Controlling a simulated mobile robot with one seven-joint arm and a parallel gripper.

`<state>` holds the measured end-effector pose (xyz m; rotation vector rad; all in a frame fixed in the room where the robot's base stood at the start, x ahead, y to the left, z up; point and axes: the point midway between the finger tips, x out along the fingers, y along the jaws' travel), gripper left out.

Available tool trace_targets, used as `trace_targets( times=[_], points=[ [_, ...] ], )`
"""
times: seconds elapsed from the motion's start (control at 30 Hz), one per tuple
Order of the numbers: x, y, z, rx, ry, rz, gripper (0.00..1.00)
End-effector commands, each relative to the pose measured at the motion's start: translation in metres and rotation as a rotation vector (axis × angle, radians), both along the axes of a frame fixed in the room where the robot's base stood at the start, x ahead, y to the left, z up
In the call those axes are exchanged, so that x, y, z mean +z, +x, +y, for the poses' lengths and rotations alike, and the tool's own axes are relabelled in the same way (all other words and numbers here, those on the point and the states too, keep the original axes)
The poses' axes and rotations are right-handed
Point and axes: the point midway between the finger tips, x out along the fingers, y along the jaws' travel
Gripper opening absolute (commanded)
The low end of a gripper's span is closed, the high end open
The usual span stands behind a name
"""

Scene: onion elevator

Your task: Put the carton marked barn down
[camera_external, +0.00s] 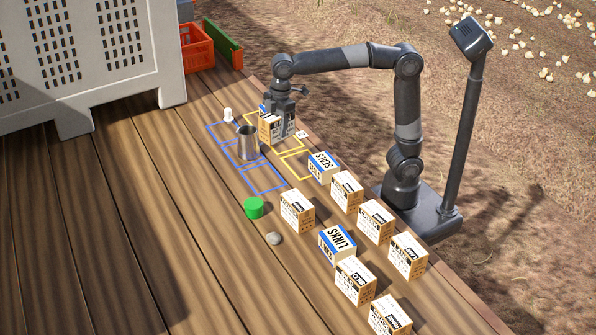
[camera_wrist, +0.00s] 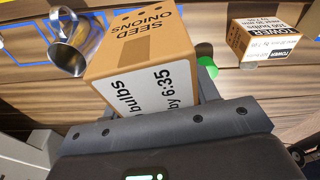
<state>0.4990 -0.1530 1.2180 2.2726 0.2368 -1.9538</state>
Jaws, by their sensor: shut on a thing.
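My gripper (camera_external: 281,104) is shut on a brown and white carton (camera_external: 272,128), over the yellow-outlined spaces (camera_external: 293,152) at the deck's far end. In the wrist view the held carton (camera_wrist: 135,50) shows "SEED ONIONS" and "by 6:35"; its name is not readable, so I cannot tell whether it is marked barn. I cannot tell whether its underside touches the deck. A blue-and-white thing (camera_external: 263,107) shows just behind it, partly hidden.
A metal jug (camera_external: 247,143) stands close left of the held carton, among blue outlines (camera_external: 266,180). A small white object (camera_external: 228,114), a green cylinder (camera_external: 254,208) and a stone (camera_external: 274,238) are nearby. Several cartons (camera_external: 375,222) stand nearer the camera. Bare deck lies left.

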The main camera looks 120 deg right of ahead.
Motion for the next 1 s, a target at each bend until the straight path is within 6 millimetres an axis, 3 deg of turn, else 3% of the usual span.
trace_targets(
  times=[0.1,0.4,0.6,0.77,1.0],
  points=[
    [-0.001,-0.027,-0.035,-0.091,0.0,-0.002,0.17],
    [-0.006,-0.069,-0.077,-0.218,0.0,-0.001,0.17],
    [-0.039,-0.067,-0.075,-0.209,0.001,0.002,0.17],
    [-0.056,-0.064,-0.073,-0.207,0.0,0.001,0.17],
    [-0.083,-0.034,-0.044,-0.201,0.001,0.003,0.17]
  ],
)
